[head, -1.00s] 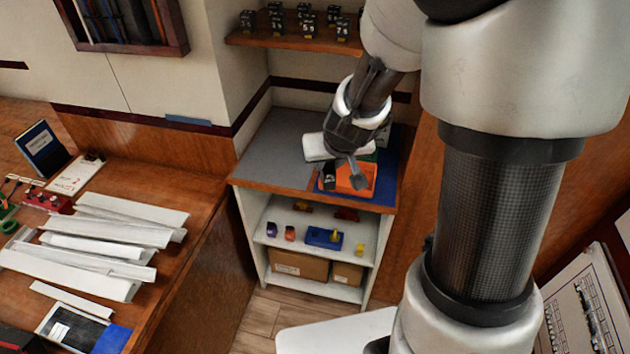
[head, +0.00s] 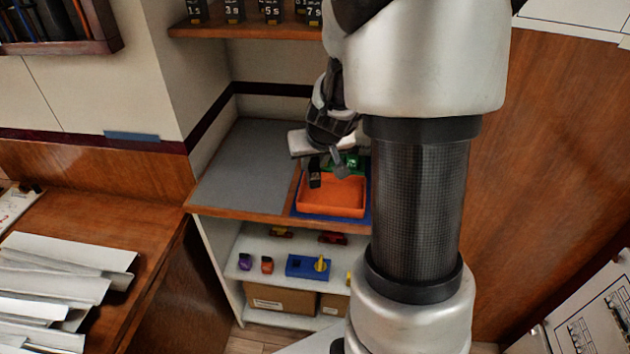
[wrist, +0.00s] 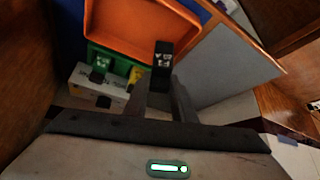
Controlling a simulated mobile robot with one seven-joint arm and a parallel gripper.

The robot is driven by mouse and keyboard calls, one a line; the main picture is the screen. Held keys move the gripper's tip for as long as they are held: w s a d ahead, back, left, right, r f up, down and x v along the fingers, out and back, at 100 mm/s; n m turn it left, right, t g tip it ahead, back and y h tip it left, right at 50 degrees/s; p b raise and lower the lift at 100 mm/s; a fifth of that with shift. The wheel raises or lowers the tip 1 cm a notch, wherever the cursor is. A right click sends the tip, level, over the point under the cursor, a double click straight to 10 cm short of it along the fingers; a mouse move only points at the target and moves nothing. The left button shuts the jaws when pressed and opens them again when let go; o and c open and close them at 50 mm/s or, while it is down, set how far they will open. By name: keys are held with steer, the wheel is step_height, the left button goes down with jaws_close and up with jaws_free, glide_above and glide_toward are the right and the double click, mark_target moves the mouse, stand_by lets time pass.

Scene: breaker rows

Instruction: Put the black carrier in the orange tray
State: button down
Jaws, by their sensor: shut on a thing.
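The black carrier (head: 314,178) is a small dark block. In the wrist view, the carrier (wrist: 163,62) shows white markings and sits at the fingertips. My gripper (head: 330,165) is shut on it; the fingers also show in the wrist view (wrist: 162,88). The orange tray (head: 332,210) lies on a blue area at the right of the counter. In the head view the carrier overlaps the tray's back left corner. In the wrist view it overlaps the rim of the tray (wrist: 140,32). I cannot tell its height above the tray.
A green container (wrist: 110,62) with small items sits beside the tray, near a white labelled box (wrist: 95,88). The grey mat (head: 245,165) left of the tray is clear. A shelf (head: 235,28) with black numbered blocks hangs above. Lower shelves hold small coloured parts.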

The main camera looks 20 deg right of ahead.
mark_target(314, 170)
steer(key=shift+f+b, duration=1)
steer(key=shift+f, duration=0.95)
steer(key=shift+f, duration=0.15)
steer(key=c, duration=1.5)
jaws_free()
